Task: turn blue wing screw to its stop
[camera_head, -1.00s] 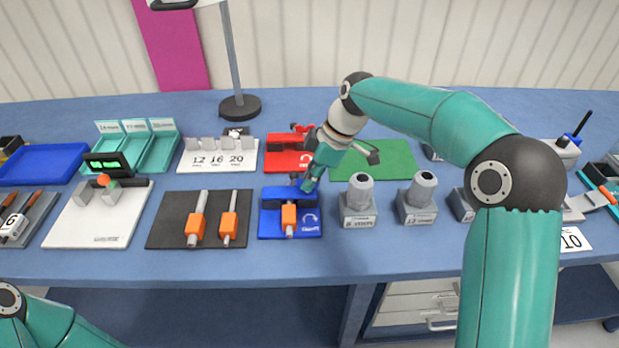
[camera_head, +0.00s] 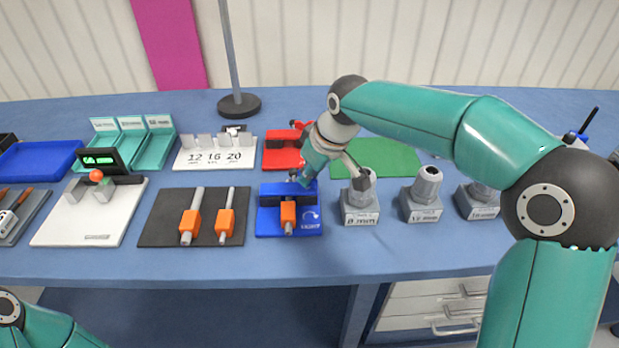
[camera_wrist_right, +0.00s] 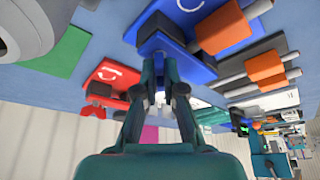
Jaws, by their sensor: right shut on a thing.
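The blue fixture (camera_head: 266,222) lies on the bench, with a dark block, an orange-gripped rod and a white curved arrow on it. My right gripper (camera_head: 300,178) is at the back edge of this fixture, shut on the blue wing screw. The screw is mostly hidden by the fingers, so its angle cannot be told. In the right wrist view, the gripper (camera_wrist_right: 164,92) reaches to the blue fixture (camera_wrist_right: 190,15) from its back side. Part of my left arm shows at the lower left of the head view, but its gripper does not.
A red fixture (camera_head: 277,160) with a red wing screw stands just behind. A black mat (camera_head: 160,230) with two orange-gripped rods is to the left. Grey sockets (camera_head: 421,208) stand to the right. A green mat (camera_head: 395,150) lies behind them.

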